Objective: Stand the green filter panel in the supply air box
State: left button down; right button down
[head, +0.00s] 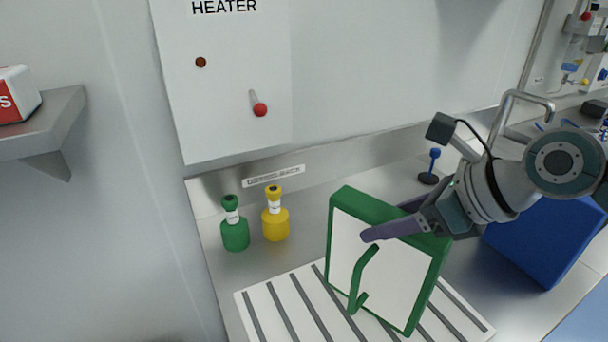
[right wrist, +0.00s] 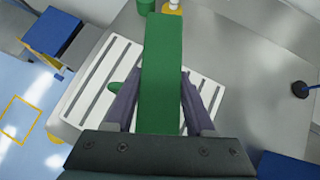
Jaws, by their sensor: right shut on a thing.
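The green filter panel (head: 385,262) has a green frame, a white face and a green handle on that face. It stands upright, somewhat tilted, over the white slotted rack (head: 262,312). I cannot tell whether its lower edge touches the rack. My right gripper (head: 400,222) is shut on the panel's upper edge, one finger across the white face. The right wrist view shows the panel's green edge (right wrist: 162,75) between the two fingers (right wrist: 160,100). Nothing in view is clearly marked as the supply air box. My left gripper is not in view.
A green bottle (head: 235,232) and a yellow bottle (head: 275,222) stand behind the rack, by the wall. A blue box (head: 545,240) stands at the right, under my right arm. A blue-knobbed stand (head: 430,170) is behind the panel. A shelf (head: 45,125) juts out at the left.

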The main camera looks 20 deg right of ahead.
jog(key=shift+f, duration=0.15)
jog(key=c, duration=0.7)
grip_release()
jog(key=shift+f, duration=0.1)
jog(key=o, duration=0.5)
jog(key=shift+c, duration=0.2)
